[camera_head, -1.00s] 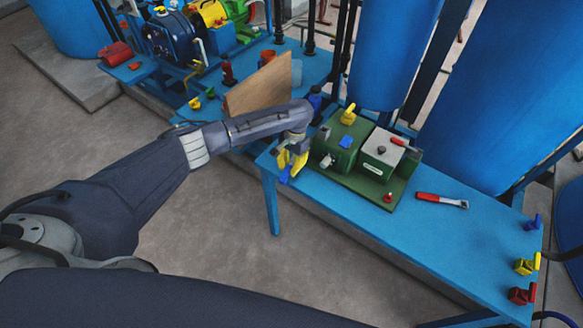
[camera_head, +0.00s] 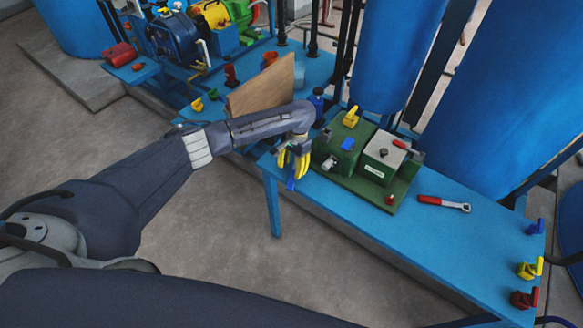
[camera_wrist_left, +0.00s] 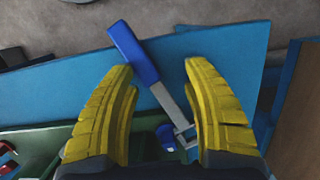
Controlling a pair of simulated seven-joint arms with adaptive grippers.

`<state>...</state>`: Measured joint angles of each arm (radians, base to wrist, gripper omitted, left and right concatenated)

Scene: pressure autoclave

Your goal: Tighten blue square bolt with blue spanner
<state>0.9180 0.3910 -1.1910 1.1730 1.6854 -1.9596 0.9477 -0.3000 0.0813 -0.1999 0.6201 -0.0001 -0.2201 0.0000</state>
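The blue spanner has a blue handle (camera_wrist_left: 135,50) and a grey metal head (camera_wrist_left: 185,132) in the left wrist view. It lies at a slant between the two yellow fingers of my left gripper (camera_wrist_left: 158,72), with gaps showing on both sides. Its handle end reaches past the table's edge. In the head view the left gripper (camera_head: 291,163) is at the table's left end, with blue of the spanner (camera_head: 291,184) below it. A blue square piece (camera_head: 347,144), seemingly the bolt, is on the green machine (camera_head: 340,156). A blue part (camera_wrist_left: 166,134) also shows beside the spanner's head.
The blue table (camera_head: 420,235) also holds a red-handled tool (camera_head: 443,203) and several coloured valves at its right end, one of them yellow (camera_head: 528,269). A wooden board (camera_head: 262,88) stands behind my left arm. Large blue tanks (camera_head: 500,100) stand behind the table.

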